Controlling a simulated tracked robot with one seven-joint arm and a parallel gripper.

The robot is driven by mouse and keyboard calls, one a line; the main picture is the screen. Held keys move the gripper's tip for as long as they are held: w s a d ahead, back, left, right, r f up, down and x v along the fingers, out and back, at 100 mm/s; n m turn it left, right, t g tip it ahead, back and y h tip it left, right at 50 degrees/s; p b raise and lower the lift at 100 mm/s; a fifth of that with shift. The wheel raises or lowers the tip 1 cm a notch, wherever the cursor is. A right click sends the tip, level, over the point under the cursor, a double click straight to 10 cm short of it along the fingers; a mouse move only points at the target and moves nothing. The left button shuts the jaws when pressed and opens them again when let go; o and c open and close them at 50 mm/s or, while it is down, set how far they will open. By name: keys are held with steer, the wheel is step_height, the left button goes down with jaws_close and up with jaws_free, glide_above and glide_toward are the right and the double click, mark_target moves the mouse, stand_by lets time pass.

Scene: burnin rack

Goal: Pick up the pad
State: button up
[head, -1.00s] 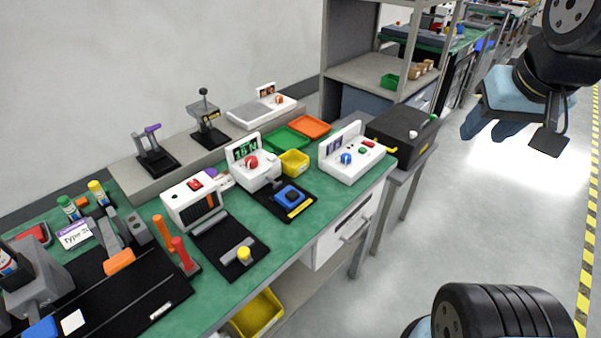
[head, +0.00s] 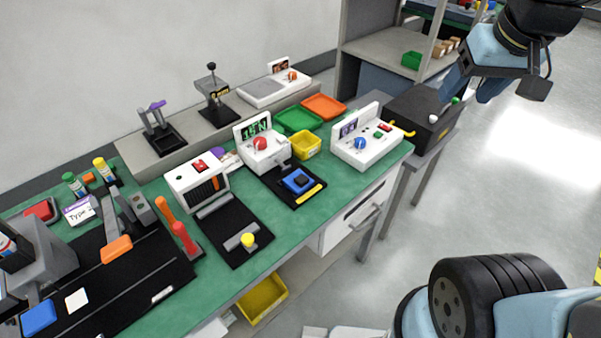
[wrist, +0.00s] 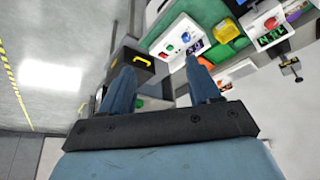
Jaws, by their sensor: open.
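A small white square (head: 77,299) lies flat on the black mat at the lower left of the head view; it looks like a pad. A blue block (head: 38,317) lies beside it, and I cannot tell for sure which one is the pad. My gripper (head: 468,92) is high at the upper right of the head view, near the black box and far from both. In the wrist view my gripper's two blue fingers (wrist: 160,72) are spread apart with nothing between them. The white square is not clearly seen in the wrist view.
A green bench (head: 222,290) carries several white instruments, a yellow bin (head: 306,145), and green and orange trays (head: 324,106). Upright orange and red handles (head: 184,239) stand beside the black mat. A black box (head: 424,119) stands at the bench's right end. Open floor (head: 530,150) lies to the right.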

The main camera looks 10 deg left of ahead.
steer(key=w+a+f+n+g, duration=0.2)
steer(key=w+a+f, duration=0.1)
steer(key=w+a, duration=0.25)
steer(key=n+g, duration=0.3)
steer(key=n, duration=0.3)
glide_above(299, 176)
steer(key=shift+h, duration=0.4)
steer(key=f, duration=2.2)
steer(key=shift+d+f, duration=0.2)
steer(key=shift+a+f, duration=0.15)
steer(key=shift+f, duration=1.15)
steer(key=shift+a+f, duration=0.1)
steer(key=shift+f, duration=1.15)
steer(key=shift+c, duration=0.4)
steer(key=c, duration=1)
steer(key=shift+r, duration=0.1)
steer(key=shift+c, duration=0.2)
